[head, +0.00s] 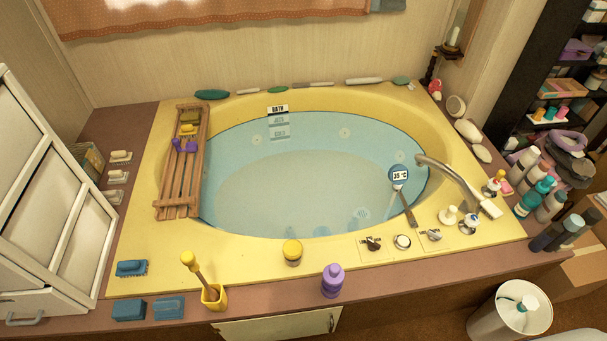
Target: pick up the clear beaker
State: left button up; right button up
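I cannot make out a clear beaker for certain in the head view. A small jar with a yellow top (292,252) stands on the front rim of the yellow tub; I cannot tell if its body is clear. Neither of my grippers is in view.
The water-filled tub (240,262) has a wooden rack (168,188) across its left side. A yellow holder with a brush (213,297) and a purple bottle (332,281) stand in front. Several bottles (538,196) crowd the right ledge. Drawers (50,210) stand left.

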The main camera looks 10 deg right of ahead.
aim_at(292, 250)
jog(key=j, duration=0.95)
jog(key=k+j+z, duration=0.1)
jog(key=j, duration=0.85)
